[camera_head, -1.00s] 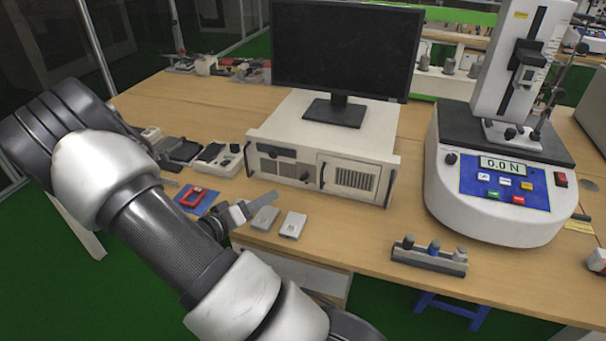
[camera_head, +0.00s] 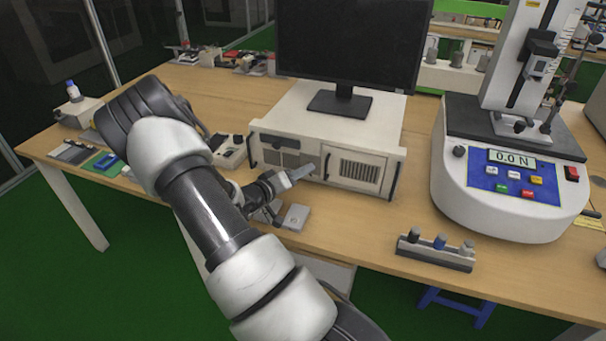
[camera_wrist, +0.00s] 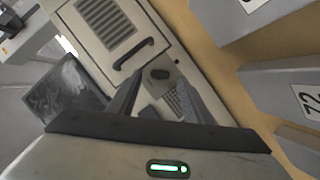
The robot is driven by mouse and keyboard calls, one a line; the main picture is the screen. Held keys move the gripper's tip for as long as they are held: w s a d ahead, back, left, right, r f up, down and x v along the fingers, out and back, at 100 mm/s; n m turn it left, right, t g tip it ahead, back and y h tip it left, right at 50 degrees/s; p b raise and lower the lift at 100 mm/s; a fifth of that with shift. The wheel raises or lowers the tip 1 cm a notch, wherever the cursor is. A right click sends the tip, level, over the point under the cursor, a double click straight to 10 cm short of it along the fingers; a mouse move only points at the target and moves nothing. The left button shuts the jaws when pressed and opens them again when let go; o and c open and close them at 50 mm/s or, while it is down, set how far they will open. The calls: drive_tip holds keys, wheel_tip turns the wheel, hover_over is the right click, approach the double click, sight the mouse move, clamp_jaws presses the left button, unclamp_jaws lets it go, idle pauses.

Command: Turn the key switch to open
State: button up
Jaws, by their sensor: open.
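The white computer case (camera_head: 330,137) stands on the wooden bench under the monitor, with its vented front towards me. In the wrist view its front panel (camera_wrist: 150,32) runs at a slant. A small dark knob or key (camera_wrist: 160,73), which looks like the key switch, sits on this panel beside a mesh vent. My gripper (camera_head: 303,172) is just before the case's front. In the wrist view my gripper (camera_wrist: 160,79) is open, and the knob shows between its two fingers. I see no contact with it. In the head view I cannot make the knob out clearly.
A black handle (camera_wrist: 133,55) sticks out of the panel near the knob. A small grey box (camera_head: 295,217) lies below my gripper. A force tester (camera_head: 515,210) and a holder with several cylinders (camera_head: 435,254) stand to the right. Bench space before the case's right half is clear.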

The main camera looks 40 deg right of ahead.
drive_tip(key=shift+x, duration=1.1)
drive_tip(key=c, duration=1.1)
drive_tip(key=shift+o, duration=0.2)
